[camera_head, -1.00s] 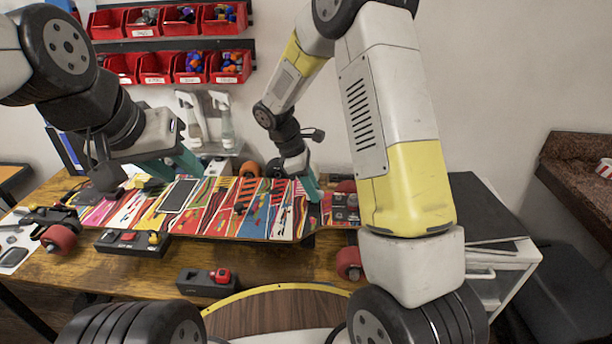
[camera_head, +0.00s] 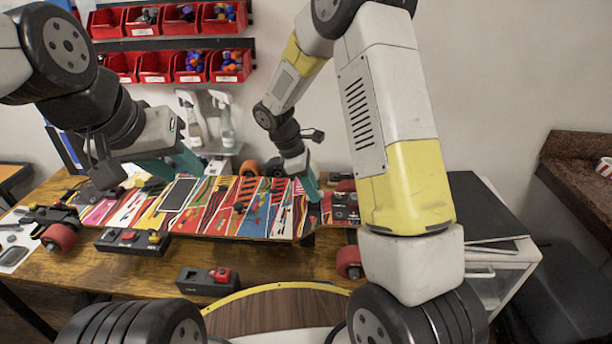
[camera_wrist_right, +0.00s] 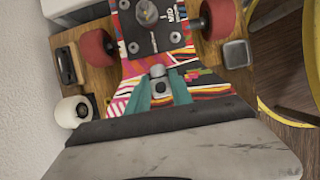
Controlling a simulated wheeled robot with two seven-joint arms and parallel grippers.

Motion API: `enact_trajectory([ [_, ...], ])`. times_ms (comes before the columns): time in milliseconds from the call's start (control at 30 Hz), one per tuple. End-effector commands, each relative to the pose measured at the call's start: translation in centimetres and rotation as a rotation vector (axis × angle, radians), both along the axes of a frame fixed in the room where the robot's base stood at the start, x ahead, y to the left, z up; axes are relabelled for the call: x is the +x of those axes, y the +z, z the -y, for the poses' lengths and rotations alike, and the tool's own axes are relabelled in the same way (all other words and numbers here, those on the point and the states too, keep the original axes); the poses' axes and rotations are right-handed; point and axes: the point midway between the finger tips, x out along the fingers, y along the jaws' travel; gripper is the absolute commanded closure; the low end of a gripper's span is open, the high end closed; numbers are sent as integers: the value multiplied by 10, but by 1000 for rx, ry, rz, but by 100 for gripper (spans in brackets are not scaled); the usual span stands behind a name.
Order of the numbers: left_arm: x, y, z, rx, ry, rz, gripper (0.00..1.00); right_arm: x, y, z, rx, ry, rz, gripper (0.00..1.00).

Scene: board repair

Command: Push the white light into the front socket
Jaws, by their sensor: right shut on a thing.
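The skateboard (camera_head: 227,210) lies upside down across the workbench, its colourful graphic side up. My right gripper (camera_head: 314,196) points down at the board near its right end. In the right wrist view my right gripper (camera_wrist_right: 160,88) has its teal fingers shut on a small pale grey piece (camera_wrist_right: 158,71), apparently the white light, against the board beside the dark truck plate (camera_wrist_right: 150,25). The front socket is hidden under the fingers and piece; I cannot tell how deep the piece sits. My left gripper (camera_head: 178,164) hangs over the left part of the board; its finger gap is unclear.
Red wheels (camera_wrist_right: 98,48) flank the truck. Dark tool blocks (camera_head: 132,241) and another with a red part (camera_head: 208,281) lie on the wooden bench (camera_head: 262,262) in front of the board. Spray bottles (camera_head: 222,120) and red bins (camera_head: 157,66) are behind. A dark-topped cabinet stands right.

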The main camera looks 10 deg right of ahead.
Motion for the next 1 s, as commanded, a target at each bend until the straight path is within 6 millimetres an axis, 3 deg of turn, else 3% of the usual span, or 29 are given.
enact_trajectory([
  [800, 0, 0, 0, 0, 0, 0, 64, 0, -8, 0, -1, 0, -1, 100],
  [833, 0, 0, 0, 0, 0, 0, 64, 0, -8, 0, -1, 0, -1, 70],
  [933, 0, 0, 0, 0, 0, 0, 64, 0, -8, 0, -1, 0, -1, 50],
  [1000, 0, 0, 0, 0, 0, 0, 64, 0, -7, 0, -1, 0, 0, 48],
])
